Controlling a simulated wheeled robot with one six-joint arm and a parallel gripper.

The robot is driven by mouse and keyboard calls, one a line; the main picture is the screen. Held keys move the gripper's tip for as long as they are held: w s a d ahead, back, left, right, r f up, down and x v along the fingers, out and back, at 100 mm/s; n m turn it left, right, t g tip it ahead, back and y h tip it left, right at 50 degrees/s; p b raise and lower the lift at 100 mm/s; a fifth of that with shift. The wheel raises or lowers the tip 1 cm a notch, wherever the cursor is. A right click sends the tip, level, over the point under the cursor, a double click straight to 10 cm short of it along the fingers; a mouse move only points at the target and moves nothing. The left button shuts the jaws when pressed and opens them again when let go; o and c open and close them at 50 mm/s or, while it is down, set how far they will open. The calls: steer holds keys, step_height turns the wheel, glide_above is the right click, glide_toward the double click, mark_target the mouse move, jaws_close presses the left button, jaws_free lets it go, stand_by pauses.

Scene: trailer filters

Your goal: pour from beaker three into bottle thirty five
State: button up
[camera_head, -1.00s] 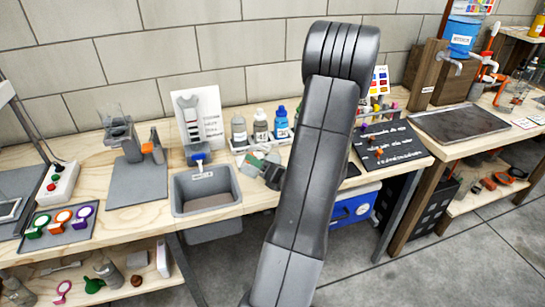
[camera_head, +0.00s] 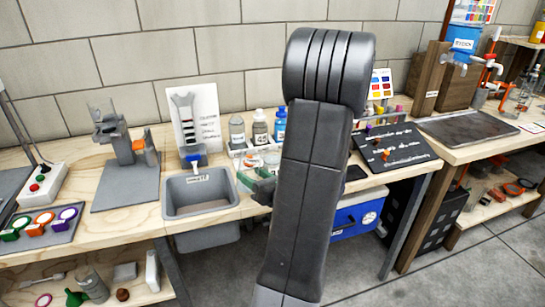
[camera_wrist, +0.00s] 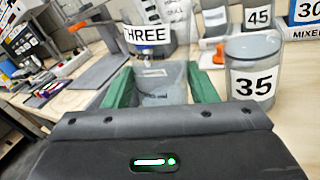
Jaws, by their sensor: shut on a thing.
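In the wrist view, my gripper (camera_wrist: 160,72) has its green fingers shut on a clear beaker (camera_wrist: 158,90) with a white THREE label at its top. Its contents are hard to make out. A clear bottle (camera_wrist: 254,60) with a grey top and a large 35 label stands on the wooden bench just right of the right finger, apart from it. In the head view, my gripper (camera_head: 255,180) is low over the bench edge right of the sink and partly hidden by my arm. Bottle thirty five cannot be told apart in that view.
A grey sink (camera_head: 202,212) is left of my gripper. Several bottles, one blue-capped (camera_head: 280,124), stand in a row behind. A 45 bottle (camera_wrist: 258,18) is behind bottle thirty five. A grey stand (camera_head: 123,150) is at left, and a black sign board (camera_head: 395,150) at right.

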mark_target(248, 165)
steer(key=shift+s+a+f+n+b, duration=0.2)
steer(key=shift+f+n+b, duration=0.15)
steer(key=shift+n+b, duration=0.45)
steer(key=shift+s+a+f+n+b, duration=0.25)
steer(key=shift+n+b, duration=0.25)
steer(key=shift+b, duration=0.6)
step_height(248, 165, up, 5)
steer(key=p, duration=0.4)
steer(key=shift+r, duration=0.1)
